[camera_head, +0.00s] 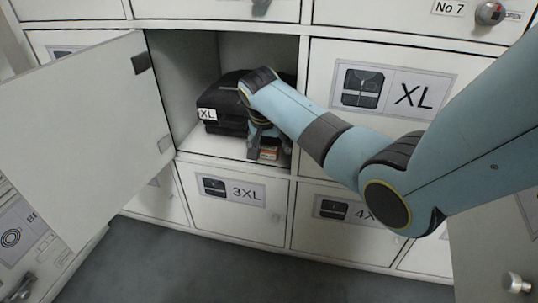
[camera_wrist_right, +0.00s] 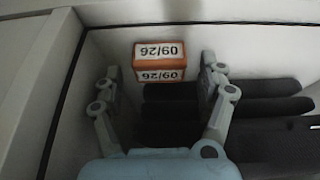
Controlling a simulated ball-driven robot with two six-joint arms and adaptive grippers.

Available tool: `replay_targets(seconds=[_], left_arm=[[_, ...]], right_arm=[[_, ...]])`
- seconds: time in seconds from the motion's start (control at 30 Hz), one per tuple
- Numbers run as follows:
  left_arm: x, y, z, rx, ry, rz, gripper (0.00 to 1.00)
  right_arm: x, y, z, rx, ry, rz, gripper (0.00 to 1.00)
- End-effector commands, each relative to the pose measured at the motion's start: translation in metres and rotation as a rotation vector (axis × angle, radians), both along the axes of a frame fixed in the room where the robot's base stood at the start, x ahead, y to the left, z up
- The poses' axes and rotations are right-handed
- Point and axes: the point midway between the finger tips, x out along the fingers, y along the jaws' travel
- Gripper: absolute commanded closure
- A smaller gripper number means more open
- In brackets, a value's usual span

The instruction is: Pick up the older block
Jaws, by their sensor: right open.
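An orange block (camera_wrist_right: 160,74) with white labels reading 09/26, upside down in the right wrist view, sits in an open locker. In the head view the block (camera_head: 268,153) shows low in the locker, partly hidden by my gripper. My right gripper (camera_wrist_right: 161,68) is open, with one finger on each side of the block's position; I cannot tell whether they touch it. In the head view my right gripper (camera_head: 266,137) reaches down inside the locker (camera_head: 215,146). No second block shows, so its age cannot be compared. My left gripper is not in view.
Folded dark garments (camera_head: 222,125) with an XL tag lie left of my gripper. They also show in the right wrist view (camera_wrist_right: 250,108), close to one finger. The locker door (camera_head: 85,125) stands open at left. Closed lockers (camera_head: 232,222) surround the opening.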

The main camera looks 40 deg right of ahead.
Motion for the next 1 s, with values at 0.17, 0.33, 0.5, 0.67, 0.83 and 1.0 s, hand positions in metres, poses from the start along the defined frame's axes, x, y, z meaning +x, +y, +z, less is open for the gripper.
replay_targets(seconds=[0.17, 0.33, 0.5, 0.67, 0.83, 1.0], left_arm=[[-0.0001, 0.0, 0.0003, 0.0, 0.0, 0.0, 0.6], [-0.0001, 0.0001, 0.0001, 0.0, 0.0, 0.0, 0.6], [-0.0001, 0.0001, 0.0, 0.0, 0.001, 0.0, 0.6], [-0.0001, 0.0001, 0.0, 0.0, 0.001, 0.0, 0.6], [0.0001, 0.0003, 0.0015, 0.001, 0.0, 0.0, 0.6], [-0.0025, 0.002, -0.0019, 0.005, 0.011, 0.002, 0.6]], right_arm=[[0.0001, 0.0, 0.001, 0.0, -0.001, 0.0, 0.37], [0.0, 0.0002, 0.0007, -0.001, -0.001, 0.0, 0.59], [-0.0001, 0.0002, 0.0006, 0.0, 0.0, 0.0, 0.75], [-0.0002, 0.0002, 0.0005, 0.0, 0.0, 0.0, 0.75], [-0.0006, -0.0005, 0.0016, 0.0, -0.001, 0.001, 0.75], [-0.0018, -0.0025, 0.0031, 0.0, -0.001, 0.004, 0.75]])
